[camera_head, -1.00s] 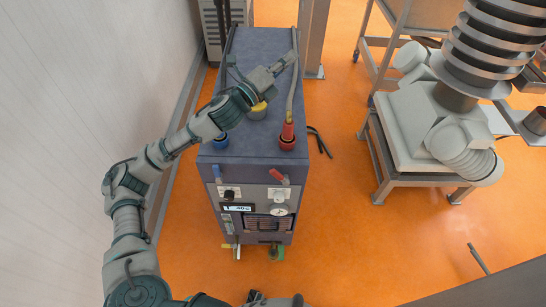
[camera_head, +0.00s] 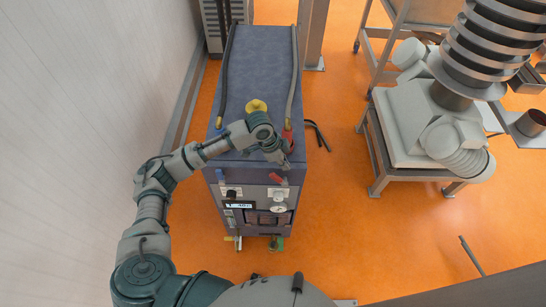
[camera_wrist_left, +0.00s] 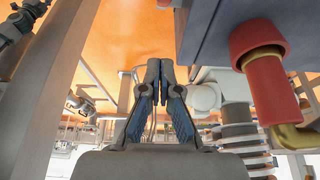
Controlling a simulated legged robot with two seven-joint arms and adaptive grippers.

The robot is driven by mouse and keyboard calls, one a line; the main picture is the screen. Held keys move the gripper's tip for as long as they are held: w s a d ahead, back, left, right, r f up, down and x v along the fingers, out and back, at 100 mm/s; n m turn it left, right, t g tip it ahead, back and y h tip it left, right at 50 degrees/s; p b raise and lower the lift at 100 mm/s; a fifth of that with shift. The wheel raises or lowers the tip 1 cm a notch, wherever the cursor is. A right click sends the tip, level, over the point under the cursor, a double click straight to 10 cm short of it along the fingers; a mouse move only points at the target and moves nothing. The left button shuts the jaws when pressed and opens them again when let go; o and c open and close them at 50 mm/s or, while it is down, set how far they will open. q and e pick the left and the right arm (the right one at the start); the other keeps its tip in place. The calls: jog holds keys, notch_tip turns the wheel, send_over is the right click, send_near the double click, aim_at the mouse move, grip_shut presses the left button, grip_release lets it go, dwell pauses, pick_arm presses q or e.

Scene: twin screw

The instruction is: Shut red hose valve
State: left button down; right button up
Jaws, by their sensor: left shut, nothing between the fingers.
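The red valve handle (camera_head: 277,178) is on the upper right of the machine's front panel, tilted. The red hose fitting (camera_head: 288,138) stands on the machine's top just above it, partly behind my left arm; a red fitting with a brass end (camera_wrist_left: 272,85) fills the right side of the left wrist view. My left gripper (camera_head: 285,164) is at the top front edge, just above the red handle. Its fingertips (camera_wrist_left: 160,65) are together and empty, left of the red fitting in the wrist view. Whether it touches the handle cannot be told. My right gripper is not in view.
The dark blue machine (camera_head: 258,60) carries a yellow cap (camera_head: 256,106) and hoses on top. A blue handle (camera_head: 220,175) and a gauge (camera_head: 278,209) are on its front. A white wall is at left. A metal cart (camera_head: 376,165) stands at right, with open orange floor between.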

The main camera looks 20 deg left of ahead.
aim_at(277, 177)
pick_arm(q)
jog(key=x, duration=0.3)
jog(key=shift+d+f, duration=0.15)
jog(key=shift+f, duration=0.2)
jog(key=shift+s+a+f+p, duration=0.2)
jog(key=shift+a+f+p, duration=0.4)
jog(key=shift+a, duration=0.45)
jog(key=shift+s+a+f, duration=0.2)
jog(key=shift+a+f, duration=0.3)
jog(key=shift+a, duration=0.1)
